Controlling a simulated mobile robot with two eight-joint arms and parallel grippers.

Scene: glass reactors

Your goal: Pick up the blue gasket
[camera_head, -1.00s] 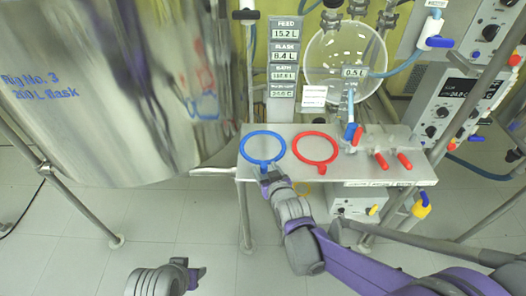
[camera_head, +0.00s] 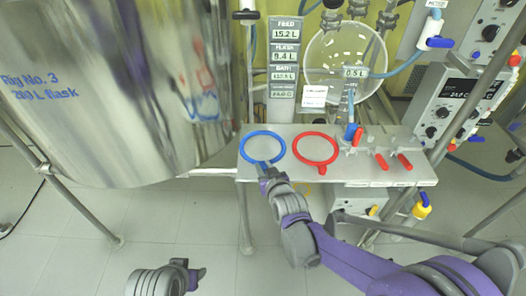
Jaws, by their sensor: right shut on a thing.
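The blue gasket (camera_head: 263,133) is a blue ring with a short tab at its front, at the left end of the metal shelf (camera_head: 350,174). My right gripper (camera_head: 264,170) reaches up from below right and is shut on the tab of the blue gasket. The fingertips hide part of the tab. I cannot tell whether the ring touches the shelf. My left gripper (camera_head: 194,277) is at the bottom of the view, low over the floor and away from the shelf. Whether its jaws are open or shut does not show.
A red gasket (camera_head: 316,134) lies just right of the blue one. Red-handled valves (camera_head: 382,161) stand further right. A large shiny flask vessel (camera_head: 100,110) fills the left. A column of displays (camera_head: 283,72) and a round glass flask (camera_head: 343,58) stand behind the shelf.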

